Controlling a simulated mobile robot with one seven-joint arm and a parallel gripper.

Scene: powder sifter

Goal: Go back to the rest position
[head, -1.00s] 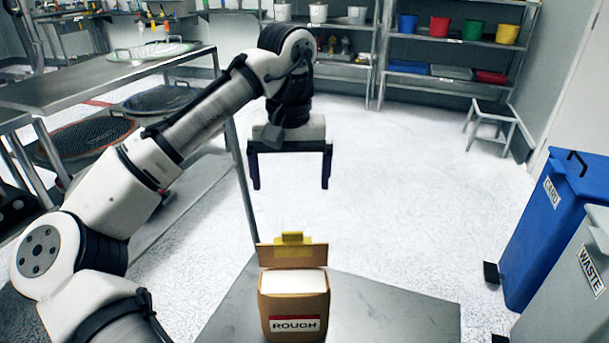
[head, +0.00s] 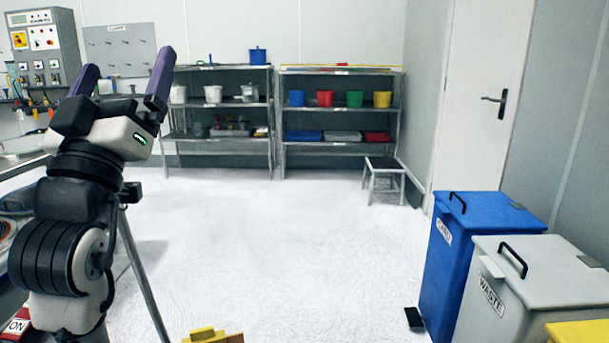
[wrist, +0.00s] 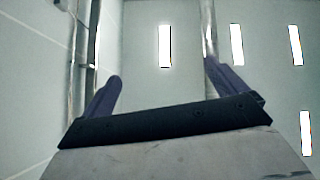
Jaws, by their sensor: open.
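My gripper (head: 122,76) is at the left of the head view, raised with its two dark purple fingers pointing up. The fingers are spread wide with nothing between them. In the wrist view my gripper (wrist: 160,82) also shows open and empty against the ceiling and its lights. My arm is folded upright at the left edge of the head view. Only a yellow clip and a bit of brown carton top (head: 213,336) show at the bottom edge; the rest of the carton is out of view.
A blue bin (head: 465,245) and a grey waste bin (head: 530,290) stand at the right, with a yellow lid (head: 580,333) in the corner. Shelves (head: 340,108) and a small stool (head: 384,178) are at the back. The white floor between is clear.

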